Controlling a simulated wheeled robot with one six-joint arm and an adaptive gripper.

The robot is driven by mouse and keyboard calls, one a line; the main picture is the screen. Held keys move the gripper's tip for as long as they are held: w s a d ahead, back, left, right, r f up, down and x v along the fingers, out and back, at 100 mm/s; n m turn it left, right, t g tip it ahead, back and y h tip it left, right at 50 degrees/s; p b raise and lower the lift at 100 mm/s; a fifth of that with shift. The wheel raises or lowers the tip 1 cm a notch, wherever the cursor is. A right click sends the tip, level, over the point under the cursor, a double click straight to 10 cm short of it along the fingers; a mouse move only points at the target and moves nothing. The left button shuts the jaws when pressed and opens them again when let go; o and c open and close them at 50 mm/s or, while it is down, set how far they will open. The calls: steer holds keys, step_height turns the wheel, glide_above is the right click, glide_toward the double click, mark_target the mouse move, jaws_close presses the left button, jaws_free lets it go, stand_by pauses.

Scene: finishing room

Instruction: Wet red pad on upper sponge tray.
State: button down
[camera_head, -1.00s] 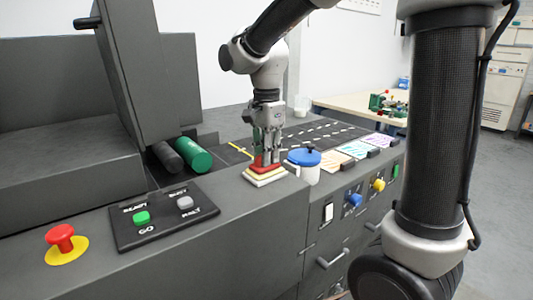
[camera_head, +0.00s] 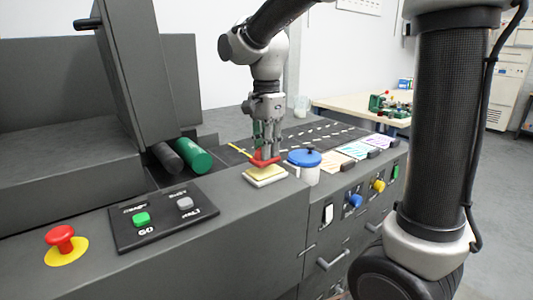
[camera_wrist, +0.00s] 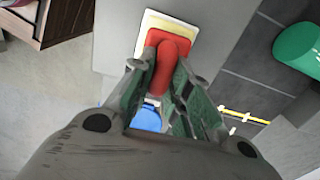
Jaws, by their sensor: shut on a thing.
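My gripper (camera_head: 267,155) points down and is shut on the red pad (camera_head: 264,161), with its fingers on the pad's raised grip. The red pad also shows in the wrist view (camera_wrist: 182,40), between the fingertips. Under it is the yellow sponge on a white tray (camera_head: 267,179), at the edge of the dark machine top. The tray also shows in the wrist view (camera_wrist: 151,17). The pad is over the sponge and looks slightly raised, but whether it still touches cannot be told for certain.
A white pot with a blue lid (camera_head: 304,158) stands close to the right of the tray. Green (camera_head: 194,155) and black rollers lie to the left. A button panel (camera_head: 162,213) and a red stop button (camera_head: 61,238) are at the front left. Colored sheets (camera_head: 357,150) lie to the right.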

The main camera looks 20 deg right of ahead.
steer(key=shift+r, duration=2.4)
steer(key=shift+s+d, duration=0.1)
